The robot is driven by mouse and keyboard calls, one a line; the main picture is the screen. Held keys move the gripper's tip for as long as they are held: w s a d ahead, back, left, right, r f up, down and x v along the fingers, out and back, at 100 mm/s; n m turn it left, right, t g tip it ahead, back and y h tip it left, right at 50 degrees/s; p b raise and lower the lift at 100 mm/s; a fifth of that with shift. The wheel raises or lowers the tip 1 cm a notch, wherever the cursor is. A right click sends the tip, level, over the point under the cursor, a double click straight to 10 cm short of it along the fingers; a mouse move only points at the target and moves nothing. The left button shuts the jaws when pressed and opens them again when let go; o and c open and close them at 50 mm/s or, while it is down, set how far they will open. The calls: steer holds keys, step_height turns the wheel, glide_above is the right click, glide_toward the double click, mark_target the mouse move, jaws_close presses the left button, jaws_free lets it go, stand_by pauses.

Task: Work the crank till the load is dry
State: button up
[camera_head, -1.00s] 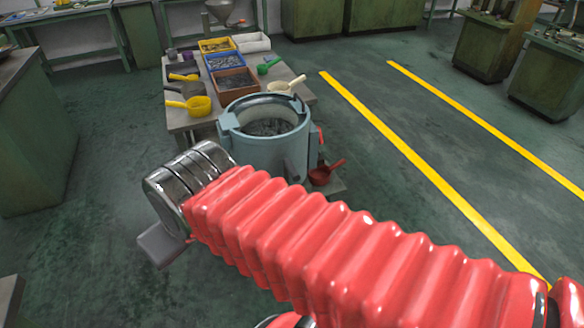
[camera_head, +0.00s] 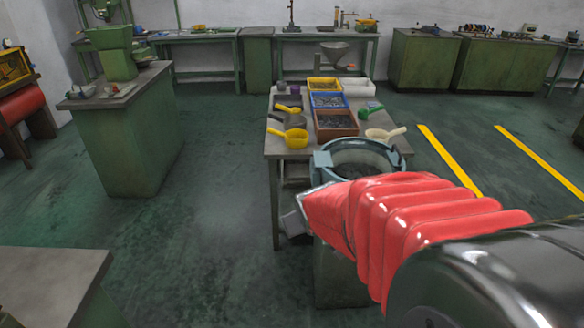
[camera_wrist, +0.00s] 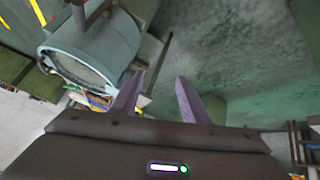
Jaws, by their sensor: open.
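A blue-grey round drum (camera_head: 323,160) stands at the near end of the work table, with a dark load (camera_head: 352,171) partly visible inside. My red arm hides much of its front. The drum's curved wall (camera_wrist: 118,38) fills the upper left of the wrist view, with a dark bracket or bar (camera_wrist: 92,12) across it. I cannot tell whether that bar is the crank; no crank is clear in the head view. My gripper (camera_wrist: 156,88) is open, with empty space between its two purple-grey fingers. It is beside the drum and apart from it in the wrist view.
The table (camera_head: 285,153) holds yellow, blue and brown bins (camera_head: 336,124) of small parts, with a yellow scoop (camera_head: 296,138), a green scoop (camera_head: 368,111) and a cream scoop (camera_head: 381,134). A green cabinet (camera_head: 135,150) stands left. Floor between is clear.

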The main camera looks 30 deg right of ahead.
steer(key=s+d+f+m+t+h, duration=0.1)
steer(key=s+d+f, duration=0.1)
steer(key=d+f, duration=0.75)
steer(key=s+d+f+t+h, duration=0.1)
steer(key=s+d+f, duration=0.1)
steer(key=d+f, duration=0.75)
steer(key=s+d+f+m+t+h, duration=0.1)
steer(key=s+d+f+t, duration=0.2)
steer(key=s+d, duration=0.1)
steer(key=r+t+h, duration=0.1)
steer(key=s+r+t, duration=0.1)
steer(key=r, duration=0.1)
steer(key=s+r+t+h, duration=0.1)
steer(key=shift+r+t+h, duration=0.3)
steer(key=shift+r, duration=0.1)
steer(key=shift+w, duration=0.1)
steer(key=x, duration=1.3)
steer(key=shift+w+d, duration=0.1)
steer(key=shift+w, duration=0.2)
steer(key=shift+c, duration=0.4)
